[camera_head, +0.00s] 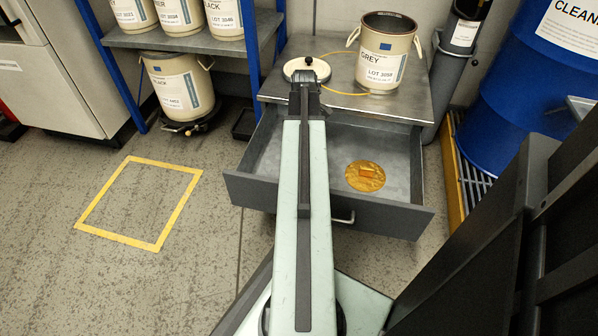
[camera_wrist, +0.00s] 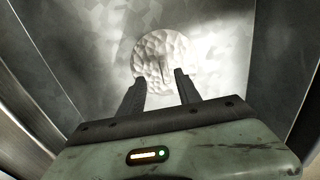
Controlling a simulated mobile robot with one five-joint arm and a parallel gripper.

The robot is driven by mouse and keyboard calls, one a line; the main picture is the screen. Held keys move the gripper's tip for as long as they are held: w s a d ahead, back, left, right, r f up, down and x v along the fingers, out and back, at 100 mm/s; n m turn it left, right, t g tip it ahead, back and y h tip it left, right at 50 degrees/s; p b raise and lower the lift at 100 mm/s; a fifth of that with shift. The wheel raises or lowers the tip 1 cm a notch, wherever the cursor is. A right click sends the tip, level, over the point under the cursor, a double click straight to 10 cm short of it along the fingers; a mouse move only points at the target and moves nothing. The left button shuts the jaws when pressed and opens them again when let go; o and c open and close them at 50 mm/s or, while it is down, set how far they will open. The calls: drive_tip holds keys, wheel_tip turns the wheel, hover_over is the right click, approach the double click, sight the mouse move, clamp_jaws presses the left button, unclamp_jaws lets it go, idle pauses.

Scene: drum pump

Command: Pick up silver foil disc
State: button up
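The silver foil disc (camera_wrist: 160,52) shows in the wrist view as a round, crumpled, pale piece lying on a grey metal floor. It seems to lie in the open drawer (camera_head: 265,190). In the head view my arm hides it. My gripper (camera_wrist: 159,75) is open, with its two dark fingers apart and nothing held. In the wrist view the fingertips overlap the disc's lower edge, one toward each side. I cannot tell whether they touch it. In the head view the fingers are hidden behind my arm.
A gold foil disc (camera_head: 365,176) lies in the drawer's right part. Above the drawer, the metal top (camera_head: 330,103) carries a cream lid (camera_head: 306,68) with a dark knob and a grey-paint pail (camera_head: 386,55). A blue drum (camera_head: 535,90) stands right. Floor is free at left.

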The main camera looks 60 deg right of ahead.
drive_tip(key=f+b, duration=0.5)
drive_tip(key=a+f+b, duration=0.1)
drive_tip(key=f+b, duration=0.1)
drive_tip(key=f, duration=0.1)
drive_tip(key=shift+s+b, duration=0.1)
drive_tip(key=shift+b, duration=0.25)
drive_tip(key=shift+r, duration=0.2)
clamp_jaws()
